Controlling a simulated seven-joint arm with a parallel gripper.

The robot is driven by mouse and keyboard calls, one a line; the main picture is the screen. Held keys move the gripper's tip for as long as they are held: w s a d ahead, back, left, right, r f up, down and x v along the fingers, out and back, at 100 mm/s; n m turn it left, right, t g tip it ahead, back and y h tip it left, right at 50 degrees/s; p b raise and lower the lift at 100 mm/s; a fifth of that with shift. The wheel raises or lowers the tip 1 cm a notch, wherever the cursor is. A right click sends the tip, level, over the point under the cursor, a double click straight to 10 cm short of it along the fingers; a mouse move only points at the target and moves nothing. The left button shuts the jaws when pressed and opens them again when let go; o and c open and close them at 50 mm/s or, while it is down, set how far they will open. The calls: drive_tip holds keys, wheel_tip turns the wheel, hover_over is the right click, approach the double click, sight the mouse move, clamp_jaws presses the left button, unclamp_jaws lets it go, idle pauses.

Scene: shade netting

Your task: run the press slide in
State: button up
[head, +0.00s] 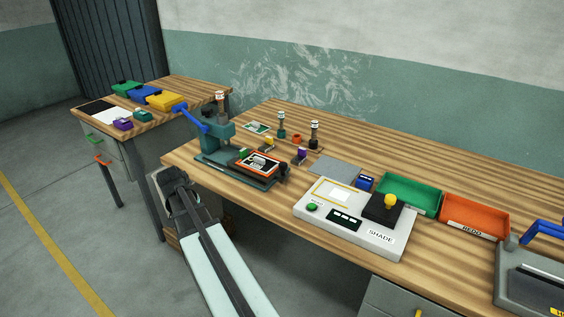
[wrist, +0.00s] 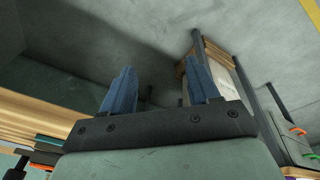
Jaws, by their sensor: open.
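A teal press (head: 216,133) with a blue lever stands at the left end of the long bench. Its slide (head: 262,164) sticks out to the right of the press column. It carries an orange-edged plate with a pale piece on it, and a dark knob (head: 284,170) is at its right end. My gripper (head: 178,178) is in front of the bench's left end, apart from the press and slide. In the wrist view my gripper (wrist: 155,92) shows two blue fingers spread apart with nothing between them, only grey floor beyond.
Small stamps (head: 281,128) stand behind the slide. A white shade device (head: 350,225), a green tray (head: 410,193) and an orange tray (head: 472,218) are to the right. A side table (head: 190,91) with coloured boxes is at the left. The bench's back strip is clear.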

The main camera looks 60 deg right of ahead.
drive_tip(key=s+d+r+m+h, duration=0.1)
drive_tip(key=s+d+r+m, duration=0.15)
drive_tip(key=d+r, duration=0.4)
drive_tip(key=s+d+r+m, duration=0.2)
drive_tip(key=d+r+m, duration=0.1)
drive_tip(key=d+r, duration=0.4)
drive_tip(key=m+g+h, duration=0.1)
drive_tip(key=m+g, duration=0.1)
drive_tip(key=m, duration=0.4)
approach(283, 164)
drive_tip(key=x, duration=0.8)
drive_tip(key=shift+d+f, duration=0.2)
clamp_jaws()
